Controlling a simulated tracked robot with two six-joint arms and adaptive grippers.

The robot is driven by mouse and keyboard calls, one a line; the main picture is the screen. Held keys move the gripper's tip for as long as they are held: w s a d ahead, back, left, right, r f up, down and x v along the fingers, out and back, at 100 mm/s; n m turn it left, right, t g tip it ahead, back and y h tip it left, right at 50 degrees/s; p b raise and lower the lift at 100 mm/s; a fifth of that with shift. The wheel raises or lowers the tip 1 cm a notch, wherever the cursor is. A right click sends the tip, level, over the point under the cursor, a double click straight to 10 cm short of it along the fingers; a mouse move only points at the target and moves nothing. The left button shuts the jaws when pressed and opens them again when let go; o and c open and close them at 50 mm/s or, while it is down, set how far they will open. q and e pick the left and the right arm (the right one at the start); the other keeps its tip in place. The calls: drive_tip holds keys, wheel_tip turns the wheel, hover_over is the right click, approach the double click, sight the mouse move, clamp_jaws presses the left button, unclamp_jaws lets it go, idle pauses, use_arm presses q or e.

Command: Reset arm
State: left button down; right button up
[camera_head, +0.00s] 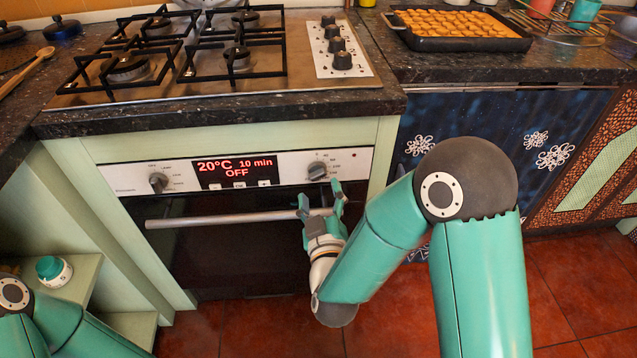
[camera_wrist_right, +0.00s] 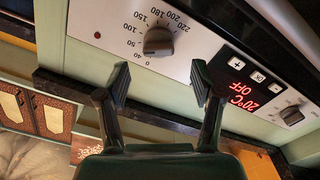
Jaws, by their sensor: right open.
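My right gripper (camera_head: 321,195) is open and empty in front of the oven, by the right end of the metal door handle (camera_head: 230,219) and below the right knob (camera_head: 317,170). Whether a finger touches the handle is hard to tell. In the right wrist view the open fingers (camera_wrist_right: 161,84) point at the control panel, with the temperature knob (camera_wrist_right: 158,41) beyond them and nothing between them. The oven door (camera_head: 230,255) is closed. The display (camera_head: 236,172) reads 20°C, 10 min, OFF. My left arm shows only at the lower left; its gripper is out of view.
Above the oven is a gas hob (camera_head: 205,55) with black grates and knobs at its right. A baking tray (camera_head: 458,43) of browned pieces stands on the right dark counter (camera_head: 570,68). A wooden spoon (camera_head: 28,71) lies at the left. Red tiled floor (camera_head: 570,290) is open at the right.

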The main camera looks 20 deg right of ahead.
drive_tip(key=v, duration=0.2)
drive_tip(key=shift+s, duration=0.25)
idle(0.3)
drive_tip(key=d+f+m+g+h, duration=0.1)
drive_tip(key=d+f+g+h, duration=0.15)
drive_tip(key=d+f, duration=0.55)
drive_tip(key=s+a+f+m+g+y, duration=0.1)
drive_tip(key=s+a+f+g+y, duration=0.2)
drive_tip(key=f, duration=0.7)
drive_tip(key=s+a+f+m+g+y, duration=0.15)
drive_tip(key=s+f+g+y, duration=0.35)
drive_tip(key=f, duration=0.5)
drive_tip(key=s+a+f+m+g+y, duration=0.25)
drive_tip(key=s+a+g, duration=0.35)
drive_tip(key=s, duration=0.5)
wheel_tip(320, 180, up, 23)
drive_tip(key=s+p, duration=0.1)
drive_tip(key=p, duration=2.2)
drive_tip(key=shift+f, duration=0.25)
